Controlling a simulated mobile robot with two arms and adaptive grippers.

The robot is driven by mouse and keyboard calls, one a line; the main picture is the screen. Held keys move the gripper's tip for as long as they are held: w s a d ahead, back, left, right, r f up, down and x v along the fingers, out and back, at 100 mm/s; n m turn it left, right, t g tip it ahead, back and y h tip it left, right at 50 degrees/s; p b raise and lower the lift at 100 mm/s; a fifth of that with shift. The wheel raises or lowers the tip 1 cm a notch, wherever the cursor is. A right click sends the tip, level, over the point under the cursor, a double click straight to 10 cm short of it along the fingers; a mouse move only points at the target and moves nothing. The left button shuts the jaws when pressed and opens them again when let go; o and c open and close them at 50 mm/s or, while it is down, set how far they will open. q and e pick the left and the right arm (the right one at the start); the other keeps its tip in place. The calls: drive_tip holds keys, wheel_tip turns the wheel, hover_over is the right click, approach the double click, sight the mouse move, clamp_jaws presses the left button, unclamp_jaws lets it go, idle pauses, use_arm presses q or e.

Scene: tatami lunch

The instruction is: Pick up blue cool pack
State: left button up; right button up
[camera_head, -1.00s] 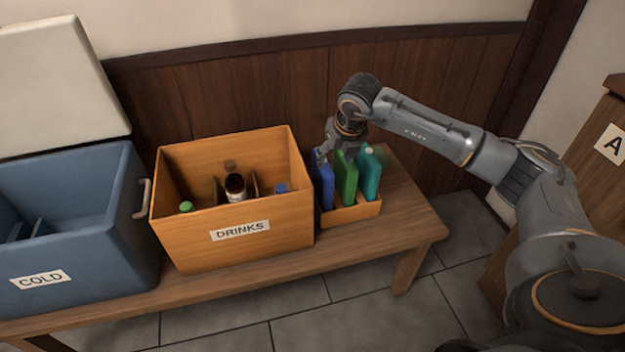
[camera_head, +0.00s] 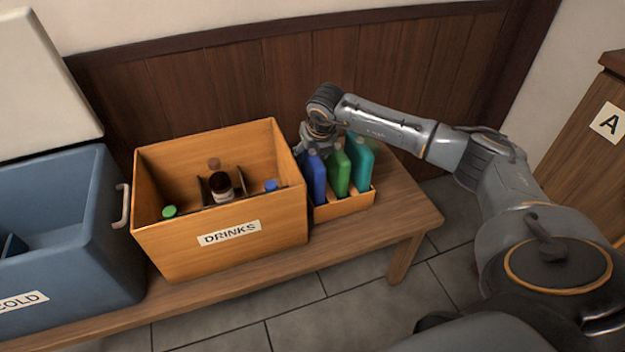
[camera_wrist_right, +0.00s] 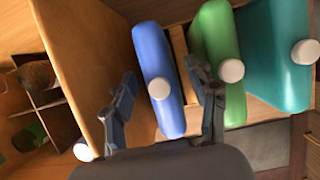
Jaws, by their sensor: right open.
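The blue cool pack (camera_head: 315,177) stands upright in a small wooden holder (camera_head: 345,206) at its left end. In the right wrist view the blue cool pack (camera_wrist_right: 156,65) with its white cap lies between the two fingers of my right gripper (camera_wrist_right: 163,98). The fingers are apart, one on each side of the pack. In the head view my right gripper (camera_head: 308,148) is behind the top of the pack and partly hidden by it. I cannot tell whether a finger touches the pack. My left gripper is not in view.
A green pack (camera_head: 340,171) and a teal pack (camera_head: 359,164) stand close on the right in the same holder. The wooden DRINKS crate (camera_head: 280,225) with bottles stands close on the left. A blue COLD box (camera_head: 75,240) is further left on the bench (camera_head: 405,215).

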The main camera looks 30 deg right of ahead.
use_arm(q)
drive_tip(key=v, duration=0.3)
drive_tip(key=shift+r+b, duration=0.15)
drive_tip(key=shift+b, duration=0.2)
use_arm(e)
drive_tip(key=x, duration=0.4)
drive_tip(key=shift+s+f, duration=0.15)
drive_tip(key=shift+f, duration=0.1)
drive_tip(key=shift+f, duration=0.25)
drive_tip(key=shift+r, duration=0.1)
clamp_jaws()
